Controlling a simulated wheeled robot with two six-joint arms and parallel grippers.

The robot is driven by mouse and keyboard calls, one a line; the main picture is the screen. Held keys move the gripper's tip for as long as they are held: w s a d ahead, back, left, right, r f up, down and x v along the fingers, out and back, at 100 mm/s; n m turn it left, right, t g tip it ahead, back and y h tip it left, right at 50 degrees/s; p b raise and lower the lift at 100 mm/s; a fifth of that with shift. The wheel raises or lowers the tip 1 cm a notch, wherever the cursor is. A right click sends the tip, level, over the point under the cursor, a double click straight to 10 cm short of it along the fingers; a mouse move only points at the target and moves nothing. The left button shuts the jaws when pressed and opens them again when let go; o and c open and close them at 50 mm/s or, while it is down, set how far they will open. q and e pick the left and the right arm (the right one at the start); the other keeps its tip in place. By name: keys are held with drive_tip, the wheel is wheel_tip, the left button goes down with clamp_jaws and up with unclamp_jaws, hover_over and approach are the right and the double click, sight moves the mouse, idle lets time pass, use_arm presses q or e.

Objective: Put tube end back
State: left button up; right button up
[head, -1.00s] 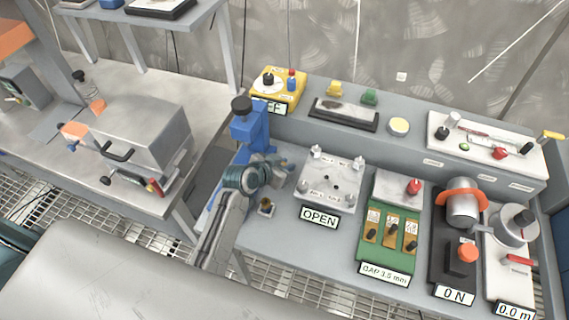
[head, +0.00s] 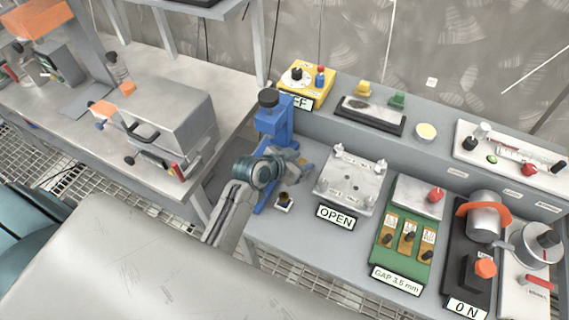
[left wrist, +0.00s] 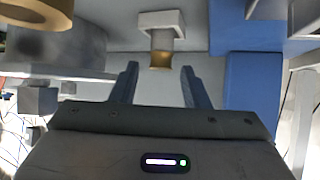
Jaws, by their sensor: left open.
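A small brass piece (left wrist: 160,61) in a white block (left wrist: 162,22) shows in the left wrist view, beyond and between the open fingers. In the head view a small white holder with a dark brass piece (head: 284,199) stands on the bench, left of the metal plate. I cannot tell which piece is the tube end. My left gripper (head: 302,164) is over the bench beside the blue stand (head: 273,122); its fingers (left wrist: 160,82) are open and apart from the brass piece. A larger brass ring (left wrist: 36,12) is close to the wrist camera. My right gripper is not in view.
The metal plate (head: 352,184) with the OPEN sign, the green gap block (head: 405,232) and the black force stand (head: 470,245) line the bench to the right. A yellow box (head: 306,82) is on the back ledge. A side table (head: 95,125) carries a metal box.

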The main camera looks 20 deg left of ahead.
use_arm(q)
drive_tip(key=b+v, duration=0.1)
drive_tip(key=v, duration=0.8)
